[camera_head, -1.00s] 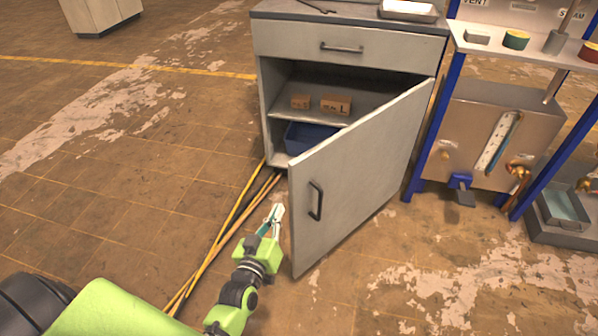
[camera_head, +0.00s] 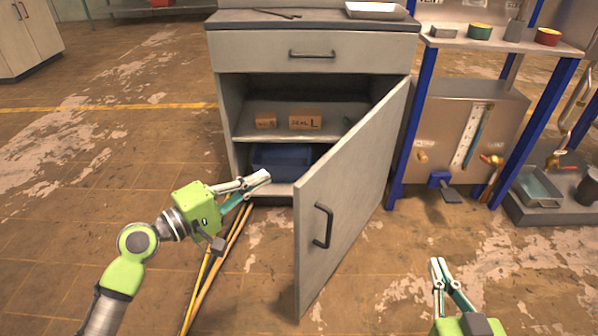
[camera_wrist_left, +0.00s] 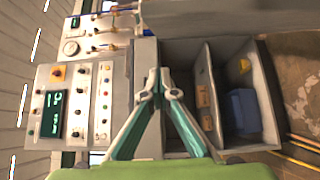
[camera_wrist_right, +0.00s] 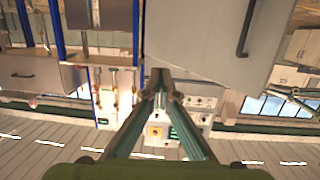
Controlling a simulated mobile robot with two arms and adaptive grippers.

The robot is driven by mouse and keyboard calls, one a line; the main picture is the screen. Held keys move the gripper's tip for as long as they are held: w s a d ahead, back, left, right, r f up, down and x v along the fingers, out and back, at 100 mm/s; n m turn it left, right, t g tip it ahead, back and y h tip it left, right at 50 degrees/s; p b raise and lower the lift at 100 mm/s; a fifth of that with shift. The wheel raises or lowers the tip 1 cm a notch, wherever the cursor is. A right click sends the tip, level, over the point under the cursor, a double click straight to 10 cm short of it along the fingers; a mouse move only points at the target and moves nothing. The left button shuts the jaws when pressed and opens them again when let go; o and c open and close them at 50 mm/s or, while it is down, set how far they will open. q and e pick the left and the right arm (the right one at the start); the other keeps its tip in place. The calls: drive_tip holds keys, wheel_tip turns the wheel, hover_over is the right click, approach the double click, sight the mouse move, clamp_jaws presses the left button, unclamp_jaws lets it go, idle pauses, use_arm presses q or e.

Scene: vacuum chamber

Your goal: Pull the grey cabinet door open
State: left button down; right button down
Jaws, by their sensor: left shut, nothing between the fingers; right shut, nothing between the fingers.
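The grey cabinet door (camera_head: 355,185) stands wide open, swung out toward me on its right-hand side, with its dark bar handle (camera_head: 323,225) on the face turned to the right wrist. The door also shows in the right wrist view (camera_wrist_right: 205,45). The grey cabinet (camera_head: 310,83) has its lower compartment exposed. My left gripper (camera_head: 264,177) is shut and empty, in front of the opening, left of the door's free edge. My right gripper (camera_head: 438,264) is shut and empty, right of the door and apart from the handle.
Inside are small boxes (camera_head: 305,122) on a shelf and a blue bin (camera_head: 282,160) below. A blue-framed rig (camera_head: 427,100) stands close on the right. Yellow and brown rods (camera_head: 215,262) lie on the floor at left. Floor is clear in front of the door.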

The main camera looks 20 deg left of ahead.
use_arm(q)
drive_tip(key=w+d, duration=0.5)
drive_tip(key=d, duration=0.3)
drive_tip(key=shift+w, duration=0.3)
use_arm(e)
drive_tip(key=shift+w+a+r+t, duration=0.2)
drive_tip(key=shift+r+t, duration=0.2)
drive_tip(key=shift+r, duration=0.25)
drive_tip(key=shift+d, duration=0.1)
